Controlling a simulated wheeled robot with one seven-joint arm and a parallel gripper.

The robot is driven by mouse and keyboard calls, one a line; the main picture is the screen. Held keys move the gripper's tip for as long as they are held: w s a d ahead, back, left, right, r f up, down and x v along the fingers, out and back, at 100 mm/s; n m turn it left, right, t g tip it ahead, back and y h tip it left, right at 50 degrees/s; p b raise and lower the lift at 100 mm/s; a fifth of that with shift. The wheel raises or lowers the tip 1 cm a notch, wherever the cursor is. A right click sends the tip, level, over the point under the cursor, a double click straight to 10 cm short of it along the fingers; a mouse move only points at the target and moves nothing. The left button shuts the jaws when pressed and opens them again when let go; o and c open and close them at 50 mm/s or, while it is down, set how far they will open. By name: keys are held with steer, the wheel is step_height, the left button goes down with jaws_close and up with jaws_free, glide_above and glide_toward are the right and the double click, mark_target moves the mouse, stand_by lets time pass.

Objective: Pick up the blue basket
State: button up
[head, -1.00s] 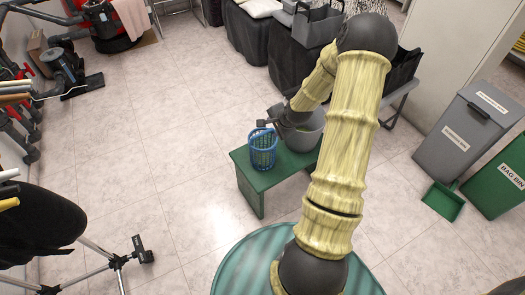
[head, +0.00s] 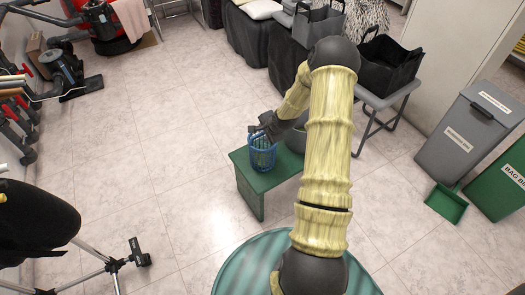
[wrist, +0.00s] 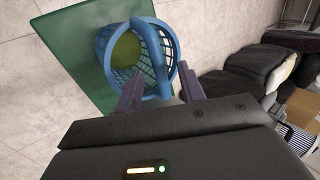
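The blue basket (head: 262,158) stands on the left end of a green bench (head: 252,183). It has lattice sides and a raised handle, and a round yellow-green thing lies inside it in the wrist view. My gripper (head: 264,130) is at the basket's top. In the wrist view my gripper (wrist: 160,88) is open, with its two purple fingers apart on either side of the basket's near rim and handle (wrist: 163,75). I cannot tell whether either finger touches the basket (wrist: 125,50).
A grey bucket (head: 297,138) stands on the bench just right of the basket, partly hidden by my arm. Grey and green bins (head: 467,130) stand at the right. A tripod (head: 112,262) stands at lower left. The tiled floor left of the bench is clear.

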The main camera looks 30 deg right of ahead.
steer(key=b+x, duration=0.1)
steer(key=x, duration=0.4)
steer(key=shift+f+b, duration=0.15)
steer(key=shift+b, duration=0.15)
jaws_close()
